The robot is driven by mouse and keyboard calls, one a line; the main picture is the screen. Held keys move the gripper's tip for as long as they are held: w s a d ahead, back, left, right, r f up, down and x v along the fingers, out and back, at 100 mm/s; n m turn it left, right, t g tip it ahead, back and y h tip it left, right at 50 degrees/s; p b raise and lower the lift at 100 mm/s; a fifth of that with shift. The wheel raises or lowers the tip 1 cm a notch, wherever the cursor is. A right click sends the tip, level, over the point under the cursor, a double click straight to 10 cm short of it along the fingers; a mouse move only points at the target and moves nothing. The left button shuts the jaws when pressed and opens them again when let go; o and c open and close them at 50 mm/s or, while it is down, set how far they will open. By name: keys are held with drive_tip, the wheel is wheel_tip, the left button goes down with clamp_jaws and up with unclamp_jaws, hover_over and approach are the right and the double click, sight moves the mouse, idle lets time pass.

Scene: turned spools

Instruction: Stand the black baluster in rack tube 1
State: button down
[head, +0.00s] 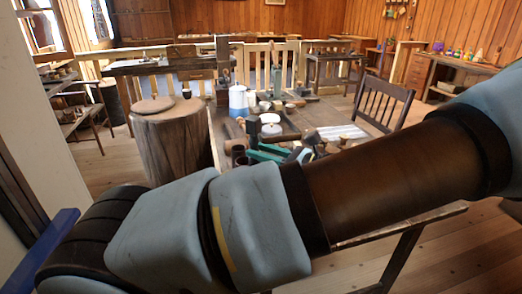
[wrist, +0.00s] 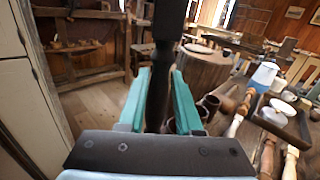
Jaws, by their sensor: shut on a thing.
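The black baluster (wrist: 167,32) stands out dark and long in the wrist view, running from the top edge down between my gripper's teal fingers. My gripper (wrist: 160,100) is shut on it. In the head view my gripper (head: 266,152) is over the near part of the table, and my arm hides much around it. Dark brown round tubes (wrist: 208,104) show just right of the fingers in the wrist view. They may belong to the rack; no number is readable. The baluster's lower end is hidden, and I cannot tell whether it touches a tube.
Pale turned wooden pieces (wrist: 267,155) lie right of my gripper. A dark tray (wrist: 292,122) holds light bowls, with a blue-white jug (head: 238,100) behind. A tree-stump block (head: 172,140) stands left of the table. A dark chair (head: 381,103) is at right.

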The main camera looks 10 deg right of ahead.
drive_tip(key=shift+f, duration=0.15)
drive_tip(key=shift+f+b, duration=0.5)
drive_tip(key=shift+f, duration=0.65)
drive_tip(key=shift+f, duration=0.1)
drive_tip(key=shift+f+b, duration=0.65)
drive_tip(key=shift+f, duration=0.75)
drive_tip(key=c, duration=0.5)
unclamp_jaws()
drive_tip(key=shift+b+v, duration=1.4)
drive_tip(key=shift+v, duration=4)
